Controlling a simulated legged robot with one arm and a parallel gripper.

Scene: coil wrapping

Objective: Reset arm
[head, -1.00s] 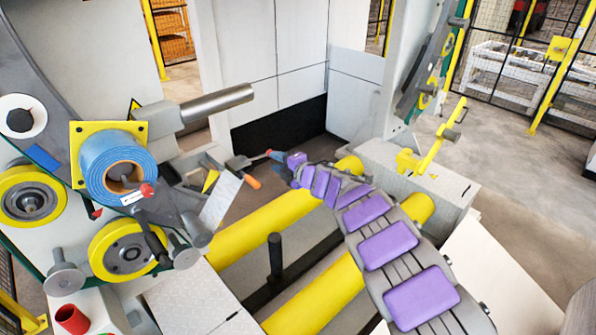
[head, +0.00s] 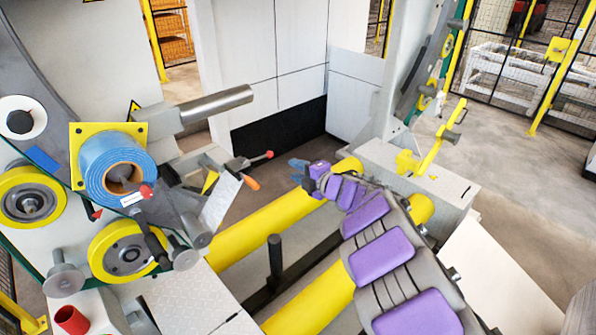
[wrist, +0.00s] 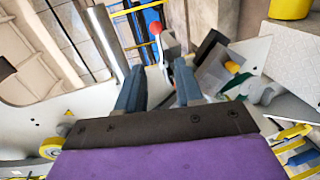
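My gripper (head: 299,168) is at the far end of my purple and grey arm, right of a lever with a red knob (head: 268,154). In the head view there is a visible gap between them. In the wrist view my gripper's two blue fingers (wrist: 159,82) stand apart with nothing held between them. A red knob (wrist: 156,28) shows beyond the fingertips there. My arm reaches from the lower right toward the middle of the head view.
Yellow rollers or tubes (head: 262,225) lie below my arm. A blue roll (head: 115,170) sits on the machine at left. An orange-tipped handle (head: 251,182) is near the red-knobbed lever. A grey bar (head: 215,103) sticks out above. Open floor (head: 540,200) lies at right.

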